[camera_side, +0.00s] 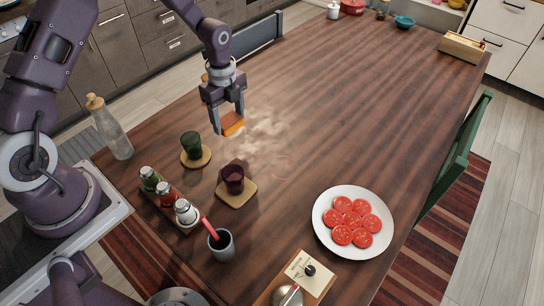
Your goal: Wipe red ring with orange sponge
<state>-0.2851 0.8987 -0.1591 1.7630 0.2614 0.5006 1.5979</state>
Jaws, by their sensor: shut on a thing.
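My gripper (229,122) is shut on an orange sponge (232,125). It holds the sponge low over the wooden table (340,110), just left of a pale, cloudy smear (266,130) on the tabletop. I cannot tell whether the sponge touches the wood. A faint reddish ring mark (281,167) shows on the table below the smear, to the right of the dark red glass.
A green glass (191,145) and a dark red glass (233,179) stand on coasters. Left are a bottle (110,128) and a shaker tray (168,200). A grey cup (221,246) and a plate (323,229) of tomato slices stand in front. The table's middle and back are clear.

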